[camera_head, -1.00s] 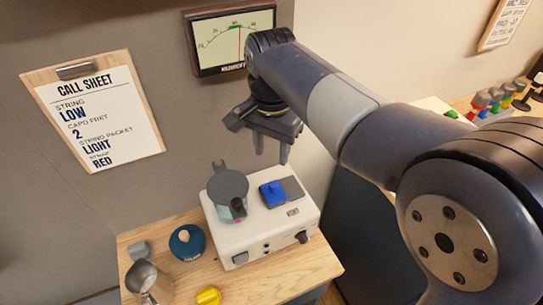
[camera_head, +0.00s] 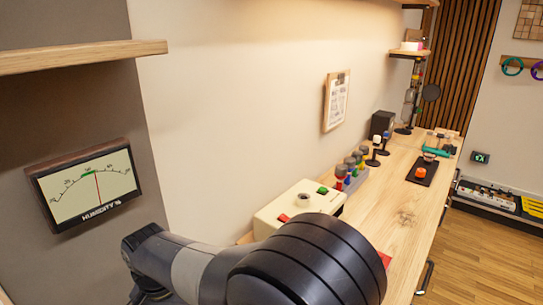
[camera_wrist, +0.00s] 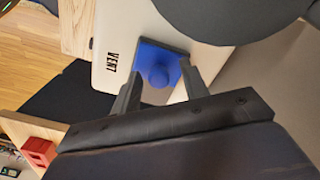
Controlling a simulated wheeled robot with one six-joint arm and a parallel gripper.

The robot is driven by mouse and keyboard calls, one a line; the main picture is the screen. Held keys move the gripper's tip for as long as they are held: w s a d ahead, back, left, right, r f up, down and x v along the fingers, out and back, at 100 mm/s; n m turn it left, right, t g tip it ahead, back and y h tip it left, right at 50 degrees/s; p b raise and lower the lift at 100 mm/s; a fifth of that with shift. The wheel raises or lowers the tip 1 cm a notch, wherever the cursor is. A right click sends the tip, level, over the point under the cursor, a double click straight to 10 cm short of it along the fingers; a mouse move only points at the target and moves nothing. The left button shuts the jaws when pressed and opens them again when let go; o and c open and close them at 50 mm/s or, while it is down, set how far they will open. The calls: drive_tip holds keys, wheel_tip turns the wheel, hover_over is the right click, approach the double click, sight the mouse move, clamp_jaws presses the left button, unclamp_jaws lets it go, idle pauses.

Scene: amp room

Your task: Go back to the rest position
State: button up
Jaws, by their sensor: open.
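Beyond the fingertips is a blue square plate with a round knob (camera_wrist: 160,75), on a white box (camera_wrist: 120,30) marked "VENT". The fingers seem to stand a little off the knob, but the gap is hard to judge. In the head view my arm fills the lower middle and my gripper is out of sight.
A humidity dial (camera_head: 88,187) hangs on the left wall below a wooden shelf (camera_head: 80,56). A long wooden bench (camera_head: 395,190) bears a cream box (camera_head: 300,205), coloured pegs and a dark tray (camera_head: 422,172).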

drive_tip(key=shift+w+d+r, duration=0.1)
drive_tip(key=shift+w+d, duration=0.55)
drive_tip(key=shift+w, duration=0.2)
drive_tip(key=shift+w+d+r, duration=0.1)
drive_tip(key=shift+w+d, duration=0.55)
drive_tip(key=shift+w, duration=0.15)
drive_tip(key=shift+a, duration=0.1)
